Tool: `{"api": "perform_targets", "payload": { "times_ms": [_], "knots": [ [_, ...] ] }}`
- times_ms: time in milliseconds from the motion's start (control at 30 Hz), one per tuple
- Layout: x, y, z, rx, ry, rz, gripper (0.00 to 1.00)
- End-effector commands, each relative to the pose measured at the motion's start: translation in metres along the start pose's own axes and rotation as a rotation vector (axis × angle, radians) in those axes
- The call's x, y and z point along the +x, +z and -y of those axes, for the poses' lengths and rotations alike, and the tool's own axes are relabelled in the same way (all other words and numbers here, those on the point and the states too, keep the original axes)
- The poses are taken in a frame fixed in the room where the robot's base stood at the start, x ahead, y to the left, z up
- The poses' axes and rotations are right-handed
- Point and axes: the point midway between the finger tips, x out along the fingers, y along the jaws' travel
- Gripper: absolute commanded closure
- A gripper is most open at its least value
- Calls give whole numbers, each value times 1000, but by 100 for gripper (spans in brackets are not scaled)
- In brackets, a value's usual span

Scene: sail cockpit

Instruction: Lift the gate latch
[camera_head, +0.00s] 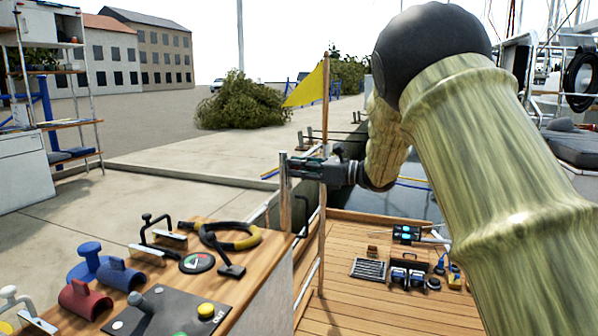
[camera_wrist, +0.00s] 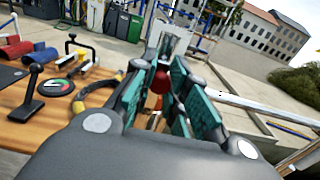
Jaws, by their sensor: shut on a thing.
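My gripper (camera_head: 303,166) reaches left from the arm at the gate by the deck's edge. In the wrist view its two green-padded fingers (camera_wrist: 165,90) are closed around a small red knob (camera_wrist: 160,81), which I take to be the gate latch's handle. A pale metal piece (camera_wrist: 171,40) stands just beyond the fingertips. In the head view a pale upright post (camera_head: 285,195) stands at the fingertips, and the knob is hidden by the fingers. I cannot tell how far the latch is raised.
A wooden console (camera_head: 215,245) with levers, a looped yellow-black handle (camera_head: 235,238) and buttons is at lower left. A wooden pole (camera_head: 324,120) with a yellow flag (camera_head: 304,88) rises close beside my gripper. The plank deck (camera_head: 350,310) has gear at its right.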

Motion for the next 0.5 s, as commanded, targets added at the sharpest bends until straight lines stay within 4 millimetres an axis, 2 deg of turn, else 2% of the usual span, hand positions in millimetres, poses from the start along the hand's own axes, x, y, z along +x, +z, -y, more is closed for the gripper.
{"api": "perform_targets", "payload": {
  "times_ms": [300, 333, 433, 500],
  "knots": [
    [0, -2, -1, 2, 2, -3, 100],
    [0, -2, -1, 2, 2, -3, 81],
    [0, -2, -1, 1, 2, -2, 63],
    [0, -2, -1, 1, 2, -2, 60]
  ]
}}
